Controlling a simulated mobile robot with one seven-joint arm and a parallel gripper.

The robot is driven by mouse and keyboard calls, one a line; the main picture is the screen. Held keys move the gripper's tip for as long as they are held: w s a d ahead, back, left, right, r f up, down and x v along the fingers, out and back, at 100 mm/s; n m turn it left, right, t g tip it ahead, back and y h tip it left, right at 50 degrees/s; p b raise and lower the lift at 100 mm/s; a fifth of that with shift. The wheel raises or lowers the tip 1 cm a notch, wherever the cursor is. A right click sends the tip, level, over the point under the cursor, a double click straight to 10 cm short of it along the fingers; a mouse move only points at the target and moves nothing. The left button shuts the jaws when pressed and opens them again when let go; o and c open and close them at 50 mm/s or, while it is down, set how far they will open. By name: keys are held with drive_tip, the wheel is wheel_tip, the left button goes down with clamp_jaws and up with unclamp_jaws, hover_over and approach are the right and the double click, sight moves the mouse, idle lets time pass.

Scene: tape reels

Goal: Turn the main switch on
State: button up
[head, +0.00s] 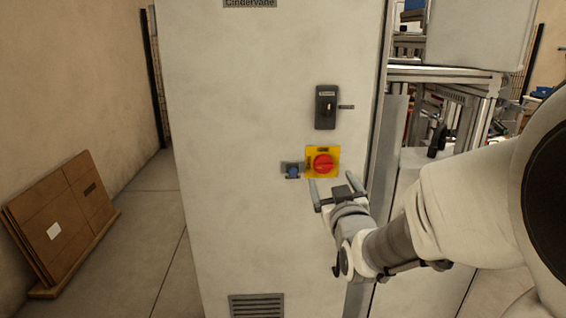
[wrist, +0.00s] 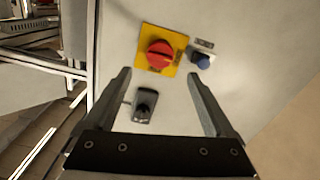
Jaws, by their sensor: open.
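The main switch is a red rotary knob (head: 322,163) on a yellow plate (head: 309,174), on the front of a tall pale cabinet (head: 260,110). In the wrist view the knob (wrist: 159,54) and its plate (wrist: 148,34) are near the top, between and beyond the fingertips. My gripper (head: 332,180) is open and empty, just below the switch in the head view; it also shows in the wrist view (wrist: 160,75). The fingers seem apart from the knob. The plate's lettering is too small to read, so I cannot tell the switch's position.
A blue knob (head: 292,172) on a small grey plate sits left of the switch. A black latch unit (head: 325,107) is above it. A vent (head: 256,306) is low on the door. Flat cardboard (head: 62,215) leans at the left wall. Metal framing (head: 450,75) stands right.

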sight(324, 167)
drive_tip(key=w, duration=0.7)
drive_tip(key=shift+w+p, duration=0.15)
drive_tip(key=shift+p, duration=0.2)
drive_tip(key=c, duration=1.4)
